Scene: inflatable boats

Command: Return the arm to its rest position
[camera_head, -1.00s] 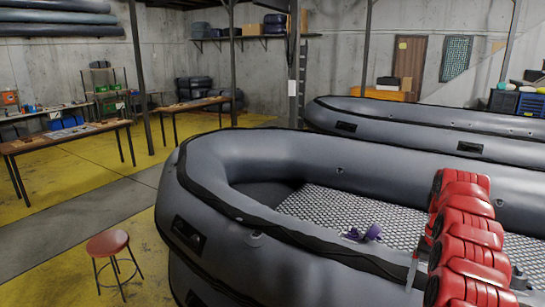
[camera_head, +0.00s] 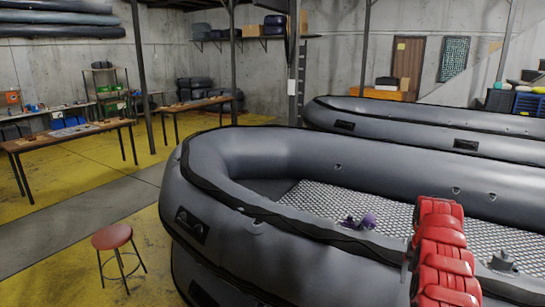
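My red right arm (camera_head: 441,255) reaches up from the lower right, in front of the grey inflatable boat (camera_head: 300,155). Its links stand in a bent column over the boat's near side. I see no fingertips on it, so its gripper is hidden or out of view. My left arm and gripper are not in view. A small purple and dark object (camera_head: 367,221) lies on the boat's patterned floor, to the left of my arm and apart from it.
A red round stool (camera_head: 112,237) stands on the yellow floor at the lower left. Work tables (camera_head: 68,136) stand at the left. A second grey boat (camera_head: 420,112) lies behind the near one. Grey and yellow floor is open between the tables and the boat.

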